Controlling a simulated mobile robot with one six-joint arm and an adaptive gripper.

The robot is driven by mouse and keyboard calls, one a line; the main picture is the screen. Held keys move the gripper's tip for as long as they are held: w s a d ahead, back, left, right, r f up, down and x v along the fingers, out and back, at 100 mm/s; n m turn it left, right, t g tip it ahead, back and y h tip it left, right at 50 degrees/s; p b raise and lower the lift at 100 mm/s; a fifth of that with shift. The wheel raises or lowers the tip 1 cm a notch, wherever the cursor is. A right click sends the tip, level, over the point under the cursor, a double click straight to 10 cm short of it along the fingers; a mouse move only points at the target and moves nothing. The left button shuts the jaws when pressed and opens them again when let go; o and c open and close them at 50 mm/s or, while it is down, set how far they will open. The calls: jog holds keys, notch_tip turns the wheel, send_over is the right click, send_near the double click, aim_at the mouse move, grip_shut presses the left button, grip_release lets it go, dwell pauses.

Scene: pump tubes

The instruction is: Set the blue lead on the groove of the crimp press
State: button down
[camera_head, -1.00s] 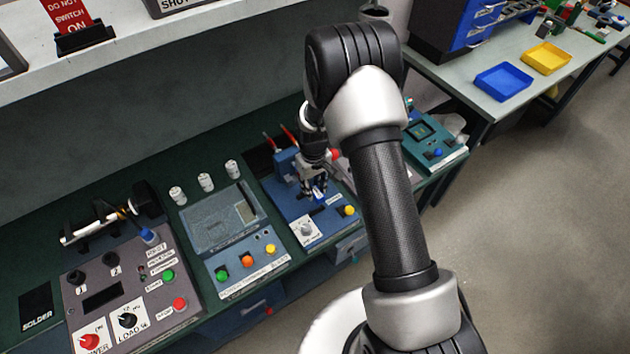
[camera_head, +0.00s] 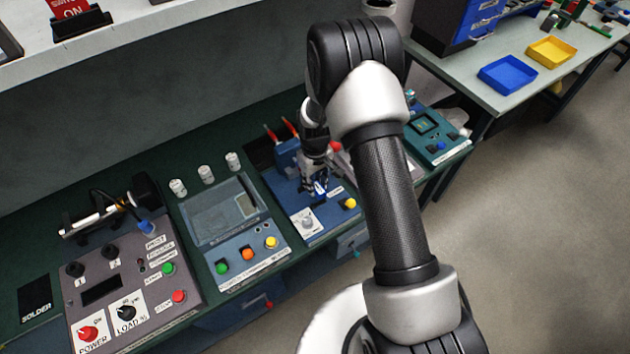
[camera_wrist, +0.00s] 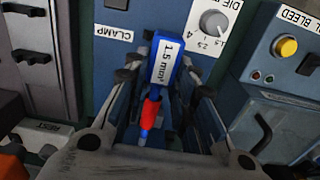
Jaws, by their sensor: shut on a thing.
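The blue lead (camera_wrist: 166,62) is between the fingers of my gripper (camera_wrist: 165,85) in the wrist view. It has a blue block with a white "1.5 mm²" label and a red sleeve below it. My gripper is shut on it. In the head view my gripper (camera_head: 318,186) is low over the blue crimp press (camera_head: 299,200), with a bit of blue at its fingertips. The press has a white dial and a yellow button in the head view. The groove is hidden by the gripper and lead, so I cannot tell whether the lead touches it.
A grey-blue unit (camera_head: 243,255) with green, orange and yellow buttons stands left of the press. A grey control box (camera_head: 125,290) is farther left. A teal unit (camera_head: 435,137) stands to the right. Red-handled tools (camera_head: 281,131) stand behind the press.

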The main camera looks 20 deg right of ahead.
jog(key=shift+f+b, duration=2.25)
jog(key=shift+f, duration=0.75)
jog(key=c, duration=1.2)
grip_release()
jog(key=shift+c, duration=0.2)
jog(key=shift+r, duration=0.15)
notch_tip(320, 180, up, 12)
jog(key=shift+f, duration=0.1)
